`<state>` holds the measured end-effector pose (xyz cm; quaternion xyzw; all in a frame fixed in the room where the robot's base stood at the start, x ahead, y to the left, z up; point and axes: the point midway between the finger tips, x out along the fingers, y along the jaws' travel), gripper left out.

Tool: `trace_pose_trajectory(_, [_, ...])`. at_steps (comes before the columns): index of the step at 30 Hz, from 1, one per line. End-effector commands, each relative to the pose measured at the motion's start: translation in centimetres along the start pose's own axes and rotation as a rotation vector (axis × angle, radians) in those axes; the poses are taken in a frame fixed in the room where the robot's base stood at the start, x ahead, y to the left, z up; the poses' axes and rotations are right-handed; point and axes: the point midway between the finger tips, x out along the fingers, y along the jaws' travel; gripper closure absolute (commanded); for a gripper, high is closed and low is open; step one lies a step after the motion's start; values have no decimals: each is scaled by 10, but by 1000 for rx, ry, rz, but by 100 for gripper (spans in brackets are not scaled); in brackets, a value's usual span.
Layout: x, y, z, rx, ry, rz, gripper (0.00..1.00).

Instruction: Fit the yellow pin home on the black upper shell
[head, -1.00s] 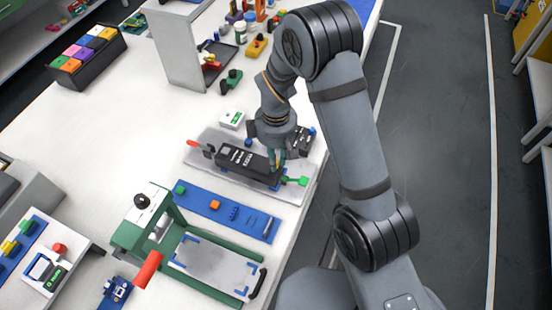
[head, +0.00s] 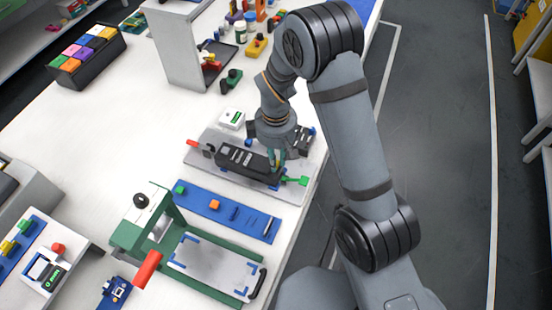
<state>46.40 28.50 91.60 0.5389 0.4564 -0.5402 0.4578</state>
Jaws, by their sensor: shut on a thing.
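The black upper shell (head: 246,161) lies lengthwise on a grey plate on the white bench, in the head view. Pale grey marks or slots show along its face. My gripper (head: 275,161) points down at the right end of the shell. Its teal fingers are closed at or just over the shell there, and I cannot tell whether they touch it. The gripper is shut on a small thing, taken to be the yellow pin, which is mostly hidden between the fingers. Its exact seating against the shell cannot be made out.
The grey plate (head: 290,193) carries a red-tipped part (head: 192,143) at left and a green clamp (head: 297,181) at right. A black block (head: 301,142) stands behind the gripper. A blue strip (head: 195,200) and a green press frame (head: 185,270) lie nearer.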

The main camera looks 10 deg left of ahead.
Motion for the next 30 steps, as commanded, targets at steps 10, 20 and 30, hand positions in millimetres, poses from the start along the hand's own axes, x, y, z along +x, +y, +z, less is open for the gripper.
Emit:
trace_pose_trajectory(10, [10, 0, 0, 0, 0, 0, 91])
trace_pose_trajectory(20, [19, 0, 0, 0, 0, 0, 91])
trace_pose_trajectory(30, [20, 0, 0, 0, 0, 0, 71])
